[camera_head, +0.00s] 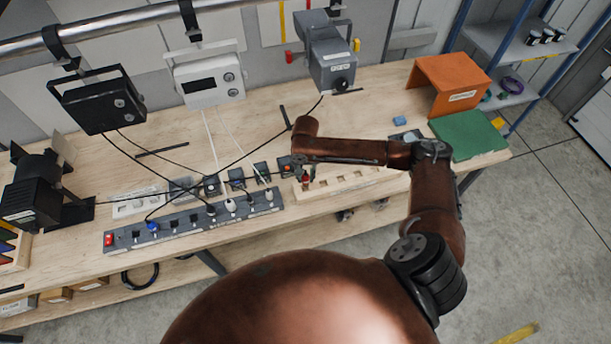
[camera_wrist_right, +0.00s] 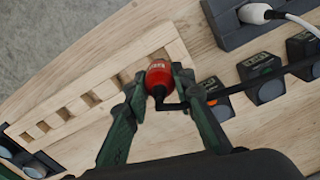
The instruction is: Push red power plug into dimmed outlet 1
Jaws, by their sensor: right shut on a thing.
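My right gripper (camera_head: 304,176) is shut on the red power plug (camera_wrist_right: 158,76), holding it between both fingertips. The plug's black cord leaves it toward the right in the wrist view. In the head view the plug (camera_head: 306,180) is a small red spot beneath the gripper, at the left end of a slotted wooden rack (camera_head: 345,184). I cannot tell whether it touches the rack. Several small dark outlet units stand in a row left of it; the nearest (camera_wrist_right: 215,97) has an orange part. I cannot read which is dimmed outlet 1. My left gripper is not in view.
A grey power strip (camera_head: 180,224) with a red switch, a blue plug (camera_head: 153,227) and white plugs lies in front of the units. Cords cross the bench. Lamps (camera_head: 103,104) hang behind. An orange stand (camera_head: 449,83) and green panel (camera_head: 467,136) occupy the right end.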

